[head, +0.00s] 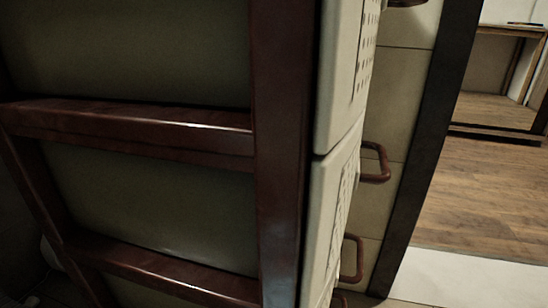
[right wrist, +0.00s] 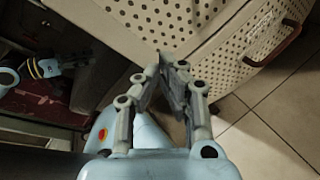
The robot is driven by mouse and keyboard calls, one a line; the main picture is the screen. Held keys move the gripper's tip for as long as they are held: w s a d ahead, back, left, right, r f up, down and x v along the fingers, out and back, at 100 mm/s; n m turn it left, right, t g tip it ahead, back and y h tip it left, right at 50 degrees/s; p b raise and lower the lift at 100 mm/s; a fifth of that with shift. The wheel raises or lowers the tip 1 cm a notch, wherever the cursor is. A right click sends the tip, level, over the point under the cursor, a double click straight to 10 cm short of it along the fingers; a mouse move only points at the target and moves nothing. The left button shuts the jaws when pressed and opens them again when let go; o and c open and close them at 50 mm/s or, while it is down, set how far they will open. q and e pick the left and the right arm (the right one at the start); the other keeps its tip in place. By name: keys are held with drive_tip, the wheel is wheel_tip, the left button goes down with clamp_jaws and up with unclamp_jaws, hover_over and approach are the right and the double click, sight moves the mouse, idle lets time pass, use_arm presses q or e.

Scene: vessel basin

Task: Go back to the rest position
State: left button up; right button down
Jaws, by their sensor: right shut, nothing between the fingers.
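My right gripper (right wrist: 173,64) shows in the right wrist view. Its two grey fingers are together and hold nothing. Behind the fingertips is the pale perforated front of a cabinet (right wrist: 215,30); I cannot tell whether the fingertips touch it.
In the head view a dark red frame (head: 278,150) with olive panels fills the left. Pale perforated fronts (head: 335,200) with red-brown handles (head: 378,163) are beside it. A dark post (head: 430,150) stands further right, with wooden floor (head: 480,200) beyond. Tiled floor (right wrist: 265,125) lies right of my right gripper.

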drive_tip(key=s+d+r+m+t+h, duration=0.15)
drive_tip(key=d+m+h, duration=0.5)
drive_tip(key=m, duration=1.05)
drive_tip(key=s+d+r+m+t+h, duration=0.15)
drive_tip(key=d+m+h, duration=0.45)
drive_tip(key=m, duration=1)
drive_tip(key=s+f+m+g+p, duration=0.5)
drive_tip(key=s+f+m+p, duration=0.1)
drive_tip(key=s+f+p, duration=0.3)
use_arm(q)
drive_tip(key=s+a+f+g+p, duration=0.1)
drive_tip(key=s+f+g+p, duration=0.1)
drive_tip(key=s+p, duration=0.4)
drive_tip(key=s+a+f+g+p, duration=0.2)
drive_tip(key=s+p, duration=0.5)
drive_tip(key=s, duration=0.4)
drive_tip(key=s+a+f+g+y+p, duration=0.1)
drive_tip(key=s+a+f+g+p, duration=0.1)
drive_tip(key=s+p, duration=0.4)
drive_tip(key=shift+s+a+n+g, duration=0.2)
drive_tip(key=shift+s+n+g, duration=0.1)
drive_tip(key=shift+s+g, duration=0.75)
use_arm(e)
drive_tip(key=s+d+g, duration=0.2)
drive_tip(key=s, duration=0.8)
drive_tip(key=s+d+g+h, duration=0.1)
drive_tip(key=s+d+g, duration=0.1)
drive_tip(key=s, duration=0.8)
drive_tip(key=shift+f+g, duration=0.3)
drive_tip(key=shift+g, duration=0.5)
